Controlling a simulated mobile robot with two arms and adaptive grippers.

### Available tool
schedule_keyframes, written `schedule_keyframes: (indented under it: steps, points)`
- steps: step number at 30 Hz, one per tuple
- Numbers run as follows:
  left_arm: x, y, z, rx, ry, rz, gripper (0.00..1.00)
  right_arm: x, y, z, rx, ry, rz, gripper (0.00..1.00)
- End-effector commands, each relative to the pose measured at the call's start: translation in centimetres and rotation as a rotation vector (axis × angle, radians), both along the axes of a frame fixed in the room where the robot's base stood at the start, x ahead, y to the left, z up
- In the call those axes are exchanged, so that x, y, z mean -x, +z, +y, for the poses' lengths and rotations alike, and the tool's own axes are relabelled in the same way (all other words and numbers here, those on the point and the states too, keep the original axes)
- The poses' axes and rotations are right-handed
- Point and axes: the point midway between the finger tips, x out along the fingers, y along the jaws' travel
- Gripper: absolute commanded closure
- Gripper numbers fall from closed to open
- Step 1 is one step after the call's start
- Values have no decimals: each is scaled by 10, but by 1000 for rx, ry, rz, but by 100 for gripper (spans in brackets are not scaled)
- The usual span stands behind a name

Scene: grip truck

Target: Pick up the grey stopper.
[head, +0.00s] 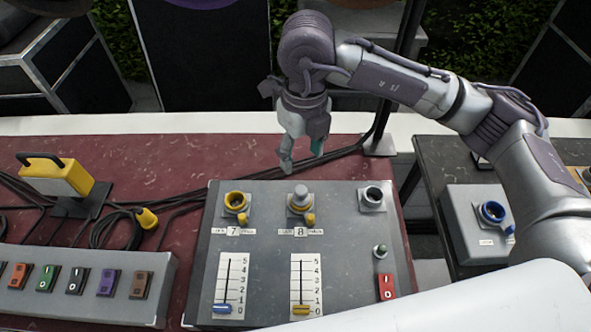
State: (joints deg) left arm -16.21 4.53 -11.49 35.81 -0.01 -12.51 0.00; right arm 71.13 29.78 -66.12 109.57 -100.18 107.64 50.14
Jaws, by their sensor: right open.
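A grey stopper (300,194) stands upright in the yellow-ringed socket marked 8 on the grey control panel (342,225). My right gripper (301,160) hangs fingers down above the panel's far edge, just beyond the stopper in the picture. Its fingers are apart with nothing between them, and they do not appear to touch the stopper. My left gripper is not in view.
The panel also has an open socket marked 7 (236,202), a dark socket (373,196), a small grey knob (380,250), two sliders and a red switch (387,286). Black cables (350,150) run behind it. A yellow lamp (58,178) and a switch box (80,282) stand left.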

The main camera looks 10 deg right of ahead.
Motion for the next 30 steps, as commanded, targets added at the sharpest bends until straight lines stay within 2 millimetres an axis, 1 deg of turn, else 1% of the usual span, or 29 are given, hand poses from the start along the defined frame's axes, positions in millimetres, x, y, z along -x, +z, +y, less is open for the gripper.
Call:
schedule_keyframes:
  steps: [1, 3, 5, 7, 12, 15, 20, 23, 27, 30]
  points:
    - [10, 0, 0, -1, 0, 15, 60, -1, 1, -3, 15, -2, -10, 41]
    - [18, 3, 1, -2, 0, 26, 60, -1, -4, -5, 23, -5, -14, 41]
    - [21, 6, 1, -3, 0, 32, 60, -1, -12, -5, 25, -5, -13, 41]
    - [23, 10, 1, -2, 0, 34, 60, 0, -26, -5, 24, -5, -11, 41]
    - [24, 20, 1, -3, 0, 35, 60, 0, -59, -4, 22, -4, -9, 41]
    - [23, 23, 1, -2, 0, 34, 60, -1, -73, -4, 20, -5, -11, 41]
    - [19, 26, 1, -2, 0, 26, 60, -1, -84, -4, 20, -3, -14, 41]
    - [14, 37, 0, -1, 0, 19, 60, 0, -92, -4, 21, -4, -10, 41]
    - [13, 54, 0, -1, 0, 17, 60, -1, -113, -3, 21, -4, -9, 41]
    - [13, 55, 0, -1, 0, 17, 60, -2, -127, -2, 18, -5, -11, 41]
